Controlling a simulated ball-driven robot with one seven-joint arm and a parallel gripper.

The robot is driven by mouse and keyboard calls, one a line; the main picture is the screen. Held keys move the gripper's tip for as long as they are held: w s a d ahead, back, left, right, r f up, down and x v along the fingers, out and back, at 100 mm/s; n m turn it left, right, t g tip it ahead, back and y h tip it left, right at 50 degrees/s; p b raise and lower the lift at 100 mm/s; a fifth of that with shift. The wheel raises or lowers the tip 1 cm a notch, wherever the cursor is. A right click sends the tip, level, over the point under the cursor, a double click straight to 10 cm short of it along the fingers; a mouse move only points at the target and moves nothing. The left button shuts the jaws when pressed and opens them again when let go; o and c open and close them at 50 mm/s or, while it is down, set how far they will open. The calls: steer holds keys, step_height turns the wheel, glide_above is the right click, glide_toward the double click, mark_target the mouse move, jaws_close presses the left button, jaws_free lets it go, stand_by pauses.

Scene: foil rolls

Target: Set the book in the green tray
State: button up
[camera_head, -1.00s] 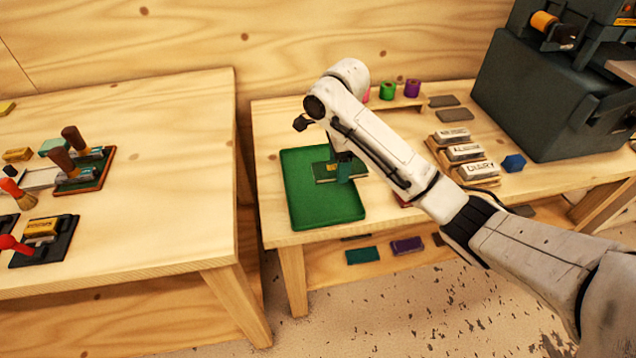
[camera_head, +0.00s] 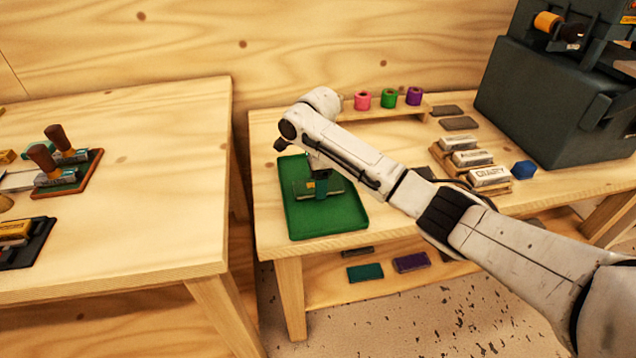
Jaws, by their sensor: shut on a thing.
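The green tray (camera_head: 330,218) lies on the right-hand table near its left front corner. My gripper (camera_head: 320,192) points down over the tray and is shut on the book (camera_head: 303,188), a small dark green slab with a pale edge. The book is over the middle of the tray, inside its outline. I cannot tell whether the book touches the tray floor. My gripper and arm hide part of the book and the tray's back right side.
Foil rolls in pink (camera_head: 362,100), green (camera_head: 389,98) and purple (camera_head: 414,96) stand on a wooden rack at the back. Labelled blocks (camera_head: 472,158), a blue hexagonal piece (camera_head: 523,169) and a dark machine (camera_head: 560,100) stand to the right. The left table (camera_head: 150,200) holds stamping tools.

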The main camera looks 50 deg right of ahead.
steer(key=shift+f, duration=0.25)
steer(key=o, duration=1.2)
step_height(320, 180, up, 12)
steer(key=p, duration=0.3)
steer(key=shift+r+p, duration=0.2)
steer(key=shift+p, duration=0.15)
